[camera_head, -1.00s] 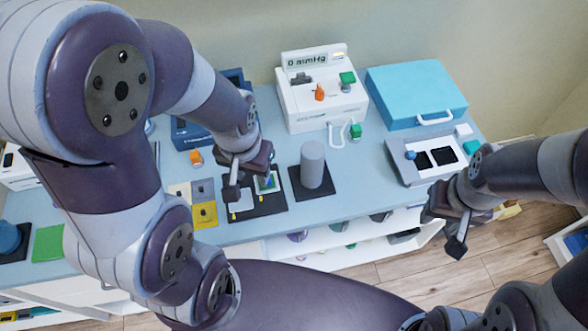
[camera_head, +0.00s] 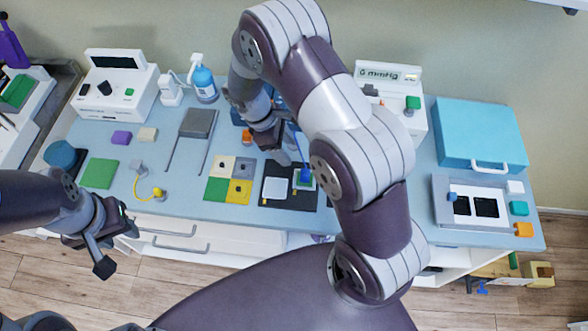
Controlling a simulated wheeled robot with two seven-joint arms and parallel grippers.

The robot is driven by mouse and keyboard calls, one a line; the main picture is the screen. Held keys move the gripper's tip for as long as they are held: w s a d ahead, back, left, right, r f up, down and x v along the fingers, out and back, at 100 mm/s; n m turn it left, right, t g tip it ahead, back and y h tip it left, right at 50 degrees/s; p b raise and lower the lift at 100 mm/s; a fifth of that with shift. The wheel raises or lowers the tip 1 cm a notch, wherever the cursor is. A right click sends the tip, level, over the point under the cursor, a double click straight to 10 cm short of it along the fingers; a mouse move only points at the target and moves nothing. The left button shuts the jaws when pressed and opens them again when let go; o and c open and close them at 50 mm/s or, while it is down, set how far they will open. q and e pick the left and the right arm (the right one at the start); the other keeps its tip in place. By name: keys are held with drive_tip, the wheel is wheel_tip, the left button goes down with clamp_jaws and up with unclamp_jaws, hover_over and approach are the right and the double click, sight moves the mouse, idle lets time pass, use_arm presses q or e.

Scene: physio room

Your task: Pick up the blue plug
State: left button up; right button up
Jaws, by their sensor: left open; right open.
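A blue plug (camera_head: 305,175) with a thin blue cord stands on a green patch of the black board (camera_head: 291,202), left of my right forearm. My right gripper (camera_head: 277,147) is open, just up and left of the plug and above the bench. I see no contact between them; the gap in height is hard to judge. My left gripper (camera_head: 117,246) is open and empty, out past the bench's front edge at the left. My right arm hides the bench right of the plug.
A coloured tile board (camera_head: 240,191) and a grey stand (camera_head: 198,123) lie to the left. A yellow plug (camera_head: 158,194) on a cord is near the front edge. A white pressure unit (camera_head: 412,95), blue case (camera_head: 480,135) and grey panel box (camera_head: 441,219) stand right.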

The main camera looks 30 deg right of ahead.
drive_tip(key=p, duration=0.1)
hover_over(304, 172)
drive_tip(key=w+a, duration=0.1)
drive_tip(key=a, duration=0.1)
wheel_tip(304, 172, down, 5)
drive_tip(key=shift+d+r, duration=0.1)
drive_tip(key=p+x, duration=0.1)
drive_tip(key=x, duration=0.2)
drive_tip(key=p+x, duration=0.1)
drive_tip(key=x, duration=0.2)
drive_tip(key=shift+w+a+p, duration=0.15)
drive_tip(key=shift+a+p, duration=0.05)
drive_tip(key=shift+p, duration=0.1)
drive_tip(key=shift+d+f, duration=0.2)
drive_tip(key=shift+f, duration=0.25)
use_arm(q)
drive_tip(key=r, duration=0.4)
drive_tip(key=shift+s+d+r, duration=0.1)
drive_tip(key=shift+s+d, duration=0.15)
drive_tip(key=shift+s, duration=0.05)
use_arm(e)
drive_tip(key=c, duration=0.8)
